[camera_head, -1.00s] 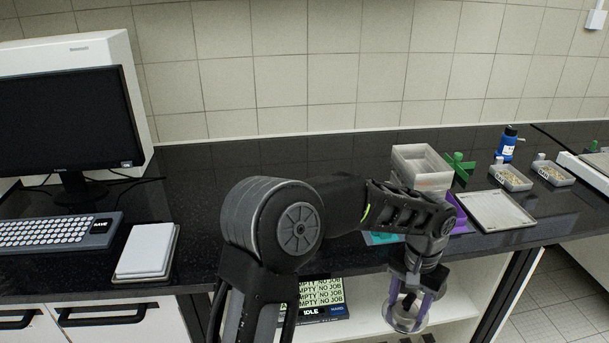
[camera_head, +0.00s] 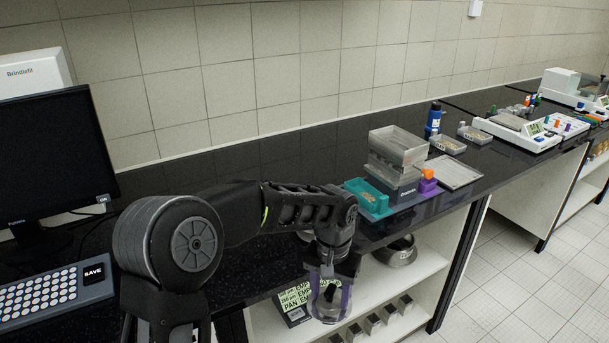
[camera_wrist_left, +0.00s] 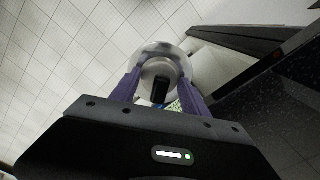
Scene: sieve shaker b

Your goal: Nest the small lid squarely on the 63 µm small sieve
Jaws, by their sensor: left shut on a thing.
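My left gripper (camera_head: 331,296) hangs in front of the bench edge, its purple fingers pointing down. It is shut on a round, pale, shiny piece with a dark knob, which looks like the small lid (camera_head: 326,312). In the left wrist view, the lid (camera_wrist_left: 160,66) sits between the two purple fingers of the left gripper (camera_wrist_left: 160,84), its dark knob towards the camera. A round metal vessel (camera_head: 398,254) stands on the shelf under the bench; I cannot tell whether it is a sieve. I cannot make out the 63 µm small sieve. My right gripper is not in view.
A stack of translucent boxes (camera_head: 396,148) stands on the bench beside a teal holder (camera_head: 367,197) and a purple block (camera_head: 428,186). Sign boards (camera_head: 294,304) and small dark blocks (camera_head: 374,323) occupy the lower shelf.

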